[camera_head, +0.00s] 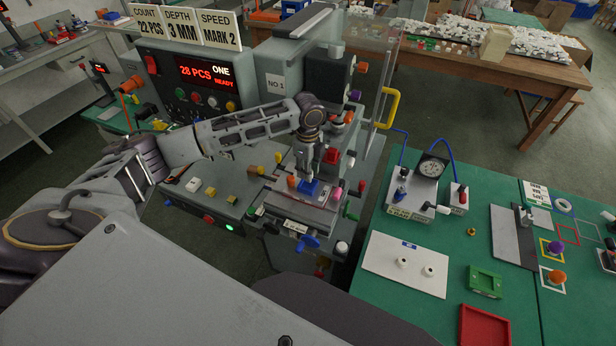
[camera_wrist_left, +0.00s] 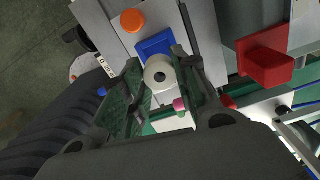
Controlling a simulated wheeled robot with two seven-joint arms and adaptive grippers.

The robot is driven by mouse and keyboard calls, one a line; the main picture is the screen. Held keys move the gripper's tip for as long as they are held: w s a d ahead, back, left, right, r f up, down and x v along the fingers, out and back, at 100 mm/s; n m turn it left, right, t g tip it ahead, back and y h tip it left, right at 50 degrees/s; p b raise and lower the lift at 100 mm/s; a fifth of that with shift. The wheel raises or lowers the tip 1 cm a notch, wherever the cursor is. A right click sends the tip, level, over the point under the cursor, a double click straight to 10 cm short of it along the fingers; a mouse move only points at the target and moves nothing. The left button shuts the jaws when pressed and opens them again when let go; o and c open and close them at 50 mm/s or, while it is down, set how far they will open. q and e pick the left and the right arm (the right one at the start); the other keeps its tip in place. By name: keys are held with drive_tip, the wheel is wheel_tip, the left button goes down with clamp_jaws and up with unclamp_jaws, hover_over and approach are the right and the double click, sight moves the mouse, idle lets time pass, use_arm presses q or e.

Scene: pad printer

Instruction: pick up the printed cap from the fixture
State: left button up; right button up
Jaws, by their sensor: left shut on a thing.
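The printed cap (camera_wrist_left: 158,73) is small, white and round with a dark centre in the left wrist view. It lies between the fingers of my left gripper (camera_wrist_left: 157,65), at the edge of the blue fixture block (camera_wrist_left: 152,43). In the head view my left gripper (camera_head: 304,168) points down at the blue fixture (camera_head: 309,188) on the pad printer (camera_head: 215,95), and it hides the cap there. The gripper is shut on the cap. Whether the cap still touches the fixture cannot be told. My right gripper is not in view.
An orange knob (camera_wrist_left: 132,20) and a red block (camera_wrist_left: 267,57) stand close to the fixture. A yellow handle (camera_head: 391,108) is to the right. The green table holds a white sheet (camera_head: 408,263) with two white caps, a gauge stand, a green tray (camera_head: 485,281) and a red tray (camera_head: 484,329).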

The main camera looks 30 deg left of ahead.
use_arm(q)
drive_tip(key=shift+r, duration=2.35)
